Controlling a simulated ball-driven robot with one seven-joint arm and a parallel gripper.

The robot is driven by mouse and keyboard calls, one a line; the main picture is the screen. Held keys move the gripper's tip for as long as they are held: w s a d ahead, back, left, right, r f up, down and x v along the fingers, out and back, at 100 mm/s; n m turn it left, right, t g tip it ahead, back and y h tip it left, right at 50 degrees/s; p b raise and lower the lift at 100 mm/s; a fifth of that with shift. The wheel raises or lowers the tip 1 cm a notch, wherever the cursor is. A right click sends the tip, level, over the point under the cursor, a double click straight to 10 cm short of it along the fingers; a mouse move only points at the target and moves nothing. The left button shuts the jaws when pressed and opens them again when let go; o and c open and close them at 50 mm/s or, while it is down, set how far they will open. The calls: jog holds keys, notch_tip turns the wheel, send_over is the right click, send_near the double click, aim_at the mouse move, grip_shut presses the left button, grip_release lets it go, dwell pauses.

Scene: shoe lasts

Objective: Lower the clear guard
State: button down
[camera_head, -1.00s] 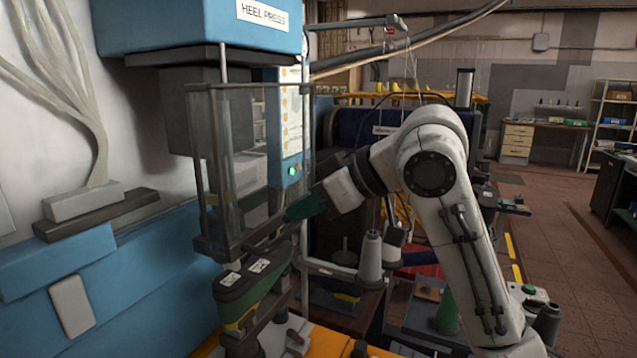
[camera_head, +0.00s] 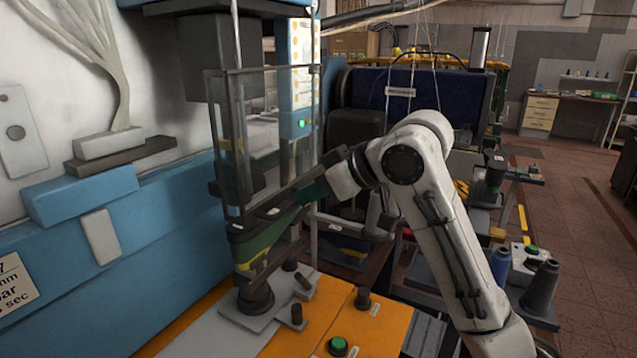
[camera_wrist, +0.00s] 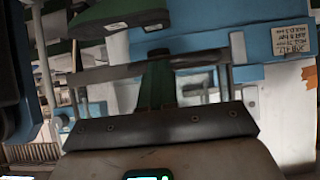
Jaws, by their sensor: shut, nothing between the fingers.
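The clear guard (camera_head: 280,125), a see-through box in a thin dark frame, hangs on the front of the blue heel press. Its lower edge is level with the top of the green shoe last (camera_head: 262,243), which stands on a post below the press. My gripper (camera_head: 308,193) is at the guard's lower right edge, with green fingers shut and empty. In the wrist view the fingers (camera_wrist: 157,78) lie against or very near a grey crossbar (camera_wrist: 200,62); I cannot tell if they touch. The green last (camera_wrist: 120,14) shows beyond it.
The press's orange table (camera_head: 320,310) holds a green button (camera_head: 338,346) and small dark posts. A dark blue machine (camera_head: 420,97) stands behind my arm. Thread cones (camera_head: 540,288) stand at the right. Open brick floor lies further right.

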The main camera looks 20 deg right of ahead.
notch_tip(320, 180, down, 16)
jog(key=b, duration=0.5)
jog(key=shift+a+f, duration=0.15)
jog(key=shift+f, duration=0.1)
jog(key=shift+w, duration=0.1)
